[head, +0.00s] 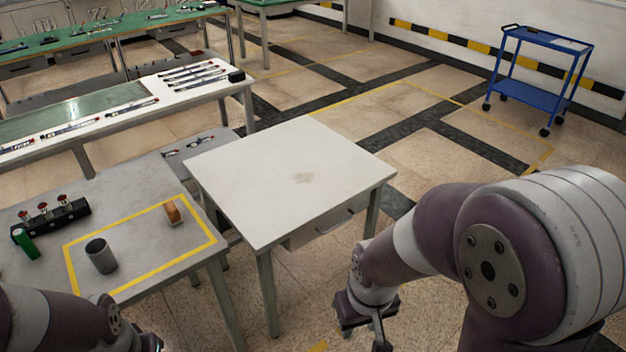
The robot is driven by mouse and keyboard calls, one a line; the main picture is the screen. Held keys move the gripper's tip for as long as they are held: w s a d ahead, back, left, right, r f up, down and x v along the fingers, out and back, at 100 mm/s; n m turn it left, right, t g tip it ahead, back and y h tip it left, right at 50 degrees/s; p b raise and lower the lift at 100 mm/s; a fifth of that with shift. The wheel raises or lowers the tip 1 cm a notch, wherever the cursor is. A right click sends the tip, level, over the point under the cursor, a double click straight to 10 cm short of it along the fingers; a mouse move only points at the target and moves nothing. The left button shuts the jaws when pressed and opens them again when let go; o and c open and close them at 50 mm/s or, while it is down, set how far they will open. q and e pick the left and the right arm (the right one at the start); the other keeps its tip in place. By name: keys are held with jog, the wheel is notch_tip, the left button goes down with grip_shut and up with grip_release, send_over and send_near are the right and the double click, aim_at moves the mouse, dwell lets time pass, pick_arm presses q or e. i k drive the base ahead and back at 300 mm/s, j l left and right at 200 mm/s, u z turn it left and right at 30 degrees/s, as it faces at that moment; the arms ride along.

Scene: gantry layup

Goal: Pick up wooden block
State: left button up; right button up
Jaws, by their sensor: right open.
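A small brown wooden block (173,213) stands on the grey table at the left, inside the right part of a yellow taped rectangle. My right gripper (364,334) is open and empty. It hangs low to the right of the white table, well apart from the block. My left gripper (151,343) shows only in part at the bottom edge, in front of the grey table. Its fingers are mostly cut off, so its opening cannot be told.
A grey cup (101,257) stands inside the taped rectangle. A green cylinder (26,243) and a black holder with red-topped pieces (50,217) are farther left. The white table (290,178) is bare. A blue cart (540,72) stands at the back right.

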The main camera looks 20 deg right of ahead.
aim_at(173, 214)
jog(key=i+z, duration=0.1)
jog(key=i, duration=0.4)
jog(key=i+j+z, duration=0.1)
jog(key=i, duration=0.4)
jog(key=i+j+z, duration=0.1)
jog(key=i+j, duration=0.15)
jog(key=i, duration=0.25)
